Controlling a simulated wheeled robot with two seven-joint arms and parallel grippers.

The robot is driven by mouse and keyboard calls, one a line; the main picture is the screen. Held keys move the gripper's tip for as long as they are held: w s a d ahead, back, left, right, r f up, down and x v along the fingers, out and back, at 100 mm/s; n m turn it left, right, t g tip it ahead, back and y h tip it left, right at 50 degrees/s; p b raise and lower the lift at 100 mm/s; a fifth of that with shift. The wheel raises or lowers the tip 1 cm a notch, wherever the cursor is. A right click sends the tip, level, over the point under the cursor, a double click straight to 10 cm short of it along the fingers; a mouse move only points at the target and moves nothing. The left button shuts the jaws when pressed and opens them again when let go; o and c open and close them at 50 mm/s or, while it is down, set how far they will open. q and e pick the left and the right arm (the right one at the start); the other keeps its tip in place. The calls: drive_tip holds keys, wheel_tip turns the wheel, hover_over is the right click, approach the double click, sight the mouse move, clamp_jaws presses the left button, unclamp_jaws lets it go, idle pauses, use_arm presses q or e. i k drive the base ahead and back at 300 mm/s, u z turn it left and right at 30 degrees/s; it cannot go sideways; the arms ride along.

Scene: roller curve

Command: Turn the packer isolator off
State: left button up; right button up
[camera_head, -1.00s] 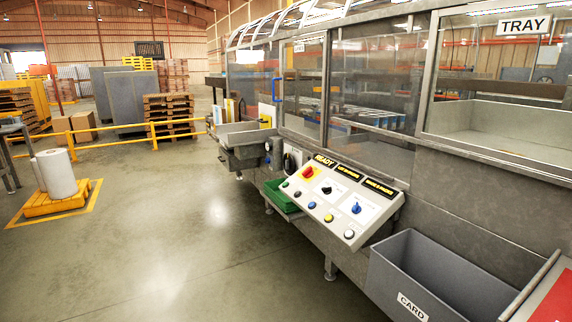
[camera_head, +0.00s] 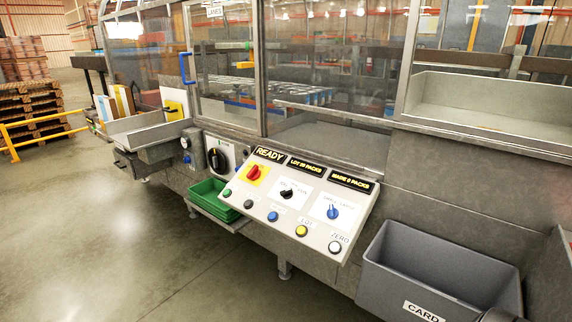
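The packer's sloping control panel (camera_head: 318,205) is in the middle of the head view. It carries a red rotary knob on a yellow plate (camera_head: 253,172), a black knob (camera_head: 287,192), a blue knob (camera_head: 333,211) and a row of coloured buttons. Left of the panel, a large black rotary handle (camera_head: 215,159) sits on a pale plate on the machine's front. Its label is too small to read, so I cannot tell whether it is the isolator. A display on the panel reads READY (camera_head: 269,155). Neither gripper is clearly in view.
A grey bin marked CARD (camera_head: 425,255) stands at the lower right. A green tray (camera_head: 213,200) sits below the panel's left end, and a metal trough (camera_head: 145,128) juts out farther left. The floor (camera_head: 150,235) at left is clear.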

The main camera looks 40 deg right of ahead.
sight(255, 173)
drive_tip(key=z, duration=0.95)
drive_tip(key=i, duration=0.85)
drive_tip(key=z, duration=0.9)
